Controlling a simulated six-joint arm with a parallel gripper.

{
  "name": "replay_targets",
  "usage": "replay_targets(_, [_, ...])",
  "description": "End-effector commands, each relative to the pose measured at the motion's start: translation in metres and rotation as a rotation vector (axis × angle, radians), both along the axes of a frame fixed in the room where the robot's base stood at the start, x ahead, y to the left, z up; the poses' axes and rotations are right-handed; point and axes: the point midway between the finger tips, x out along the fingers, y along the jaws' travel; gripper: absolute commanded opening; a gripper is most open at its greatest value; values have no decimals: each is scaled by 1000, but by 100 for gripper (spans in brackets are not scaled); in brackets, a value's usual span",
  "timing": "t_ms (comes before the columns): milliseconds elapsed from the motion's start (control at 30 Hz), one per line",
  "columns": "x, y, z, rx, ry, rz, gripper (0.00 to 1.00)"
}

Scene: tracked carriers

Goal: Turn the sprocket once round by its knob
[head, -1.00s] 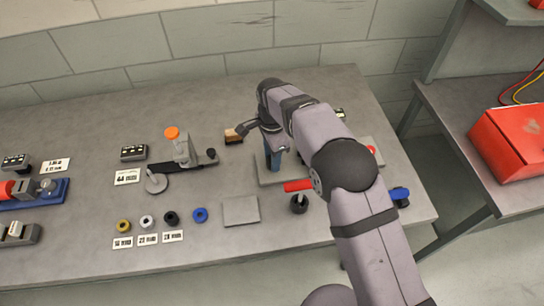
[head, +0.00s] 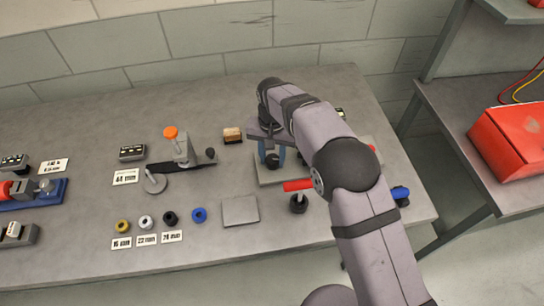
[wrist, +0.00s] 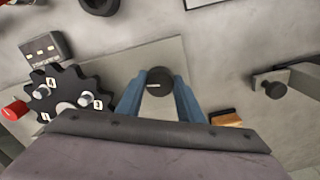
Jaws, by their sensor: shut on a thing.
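A round black knob (wrist: 160,78) with a short white line on top stands on a grey plate (wrist: 165,56) in the wrist view. My gripper (wrist: 161,90) has its two blue fingers on either side of the knob and is shut on it. The black toothed sprocket (wrist: 72,86) lies left of the knob in the wrist view, with numbered white marks and light studs on its face. My gripper body hides its lower edge. In the head view my gripper (head: 272,156) is over the plate (head: 268,178), and my arm hides the sprocket.
A brush (head: 232,135) and a clamp with an orange knob (head: 171,133) stand left of the plate. A red-handled tool (head: 298,185) is close in front. A grey square (head: 240,210) and several coloured rings lie on the bench. A red box (head: 510,140) is at right.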

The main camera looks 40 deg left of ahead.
Motion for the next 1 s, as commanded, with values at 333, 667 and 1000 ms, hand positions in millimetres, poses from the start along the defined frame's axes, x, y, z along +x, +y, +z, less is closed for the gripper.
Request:
replay_targets(333, [1,-1,1,2,-1,327,11])
replay_targets(667, [2,-1,1,3,-2,641,11])
replay_targets(1000, [3,-2,1,2,-2,964,11])
